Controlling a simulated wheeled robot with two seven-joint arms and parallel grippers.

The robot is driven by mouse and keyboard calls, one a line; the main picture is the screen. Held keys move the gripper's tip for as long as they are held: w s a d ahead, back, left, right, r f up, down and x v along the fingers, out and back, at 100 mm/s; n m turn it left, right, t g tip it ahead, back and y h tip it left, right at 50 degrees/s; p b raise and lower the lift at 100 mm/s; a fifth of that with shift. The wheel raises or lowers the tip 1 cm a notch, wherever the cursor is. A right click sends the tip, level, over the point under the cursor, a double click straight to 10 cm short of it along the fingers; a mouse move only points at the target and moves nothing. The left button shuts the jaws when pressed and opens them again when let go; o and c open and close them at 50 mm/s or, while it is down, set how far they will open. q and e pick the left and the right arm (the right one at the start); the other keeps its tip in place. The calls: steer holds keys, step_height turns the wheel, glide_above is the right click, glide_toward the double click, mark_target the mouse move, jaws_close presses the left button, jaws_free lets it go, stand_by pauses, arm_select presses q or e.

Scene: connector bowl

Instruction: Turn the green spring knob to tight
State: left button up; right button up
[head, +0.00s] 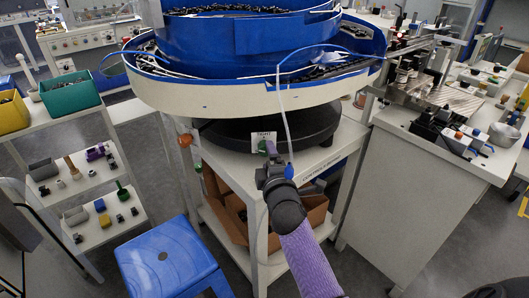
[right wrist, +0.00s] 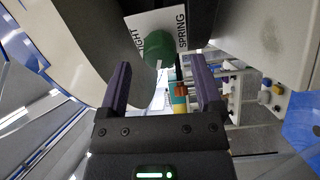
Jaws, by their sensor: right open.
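The green spring knob (right wrist: 158,48) sits on a white label plate (right wrist: 143,22) in the right wrist view. The plate carries the words TIGHT and SPRING. A small pale mark shows at the knob's lower edge. I see no contact with the knob. My left gripper is not in view.
The big blue and white bowl (head: 225,94) overhangs the knob on a white stand. A thin pale cable (head: 284,120) hangs beside my gripper. A blue stool (head: 168,258) stands in front, and a cardboard box (head: 232,222) sits on the stand's lower shelf.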

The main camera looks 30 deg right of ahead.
mark_target(266, 151)
steer(key=b+x, duration=0.1)
steer(key=x, duration=0.2)
steer(key=shift+w+d, duration=0.1)
steer(key=shift+w, duration=0.1)
jaws_close()
